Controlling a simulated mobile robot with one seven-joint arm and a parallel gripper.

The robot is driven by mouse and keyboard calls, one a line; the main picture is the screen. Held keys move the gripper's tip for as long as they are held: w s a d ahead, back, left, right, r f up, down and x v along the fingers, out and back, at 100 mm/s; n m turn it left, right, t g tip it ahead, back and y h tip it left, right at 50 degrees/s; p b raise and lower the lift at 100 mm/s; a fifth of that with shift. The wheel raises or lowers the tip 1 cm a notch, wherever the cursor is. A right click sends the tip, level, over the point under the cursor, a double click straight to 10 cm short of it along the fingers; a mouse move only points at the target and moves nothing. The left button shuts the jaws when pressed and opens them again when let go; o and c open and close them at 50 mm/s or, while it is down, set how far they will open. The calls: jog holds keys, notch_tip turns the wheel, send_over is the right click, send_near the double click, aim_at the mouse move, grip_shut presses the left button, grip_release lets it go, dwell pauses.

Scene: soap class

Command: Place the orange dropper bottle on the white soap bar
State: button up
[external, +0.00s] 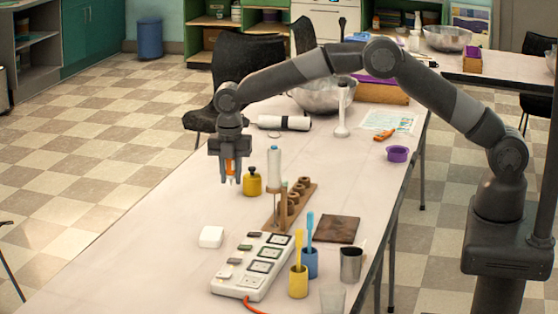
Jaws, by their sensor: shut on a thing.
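My gripper (229,177) points down over the left part of the table. It is shut on the orange dropper bottle (229,166), which shows as a small orange strip with a pale tip between the fingers. Most of the bottle is hidden by the fingers. The white soap bar (211,237) lies flat on the table, nearer the camera and a little left of the gripper. Its top is bare. The bottle is apart from the soap.
A yellow bottle (252,182) stands just right of my gripper. A wooden rack (291,207), a white power strip (252,266) and a yellow cup (298,281) stand to the right. The table (150,232) is clear left of the soap.

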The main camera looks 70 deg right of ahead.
send_over(211, 233)
notch_tip(211, 233, down, 6)
jog(key=shift+d+r, duration=0.1)
jog(key=shift+f, duration=2)
jog(key=shift+f, duration=0.1)
jog(key=o, duration=1)
jog(key=shift+c, duration=0.2)
